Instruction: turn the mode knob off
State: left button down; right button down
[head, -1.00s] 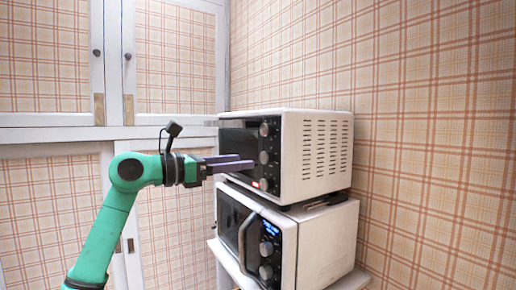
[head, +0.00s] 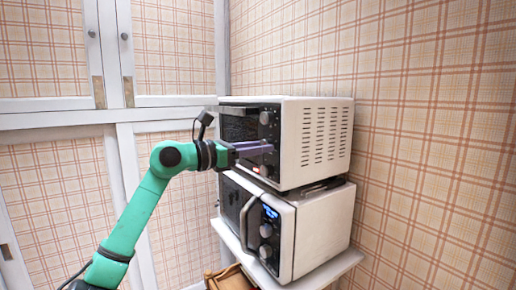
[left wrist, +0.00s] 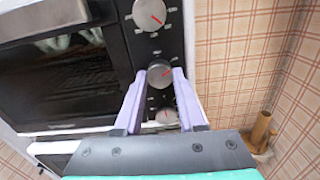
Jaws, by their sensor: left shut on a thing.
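A toaster oven (head: 318,143) with a white case and dark front stands on top of a microwave. Its black panel carries three grey knobs with red marks. The left wrist view shows the top knob (left wrist: 149,14), the middle knob (left wrist: 160,74) and the lower knob (left wrist: 166,116). No label names the mode knob legibly. My left gripper (head: 268,147) is at the panel; in the left wrist view its lilac fingers (left wrist: 160,80) lie on both sides of the middle knob, shut on it. The middle knob's red mark tilts up to the right. My right gripper is not in view.
The microwave (head: 320,232) stands below on a white shelf (head: 335,277). A plaid wall (head: 430,120) is close on the right. White-framed cabinets (head: 170,101) are behind on the left. A brown object (head: 228,278) sits low beside the shelf.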

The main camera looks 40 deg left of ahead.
pick_arm(q)
jog(key=shift+f, duration=0.1)
jog(key=shift+d+n+b, duration=0.1)
jog(key=shift+n+b, duration=2.4)
jog(key=shift+n, duration=3.4)
jog(key=c, duration=0.5)
grip_release()
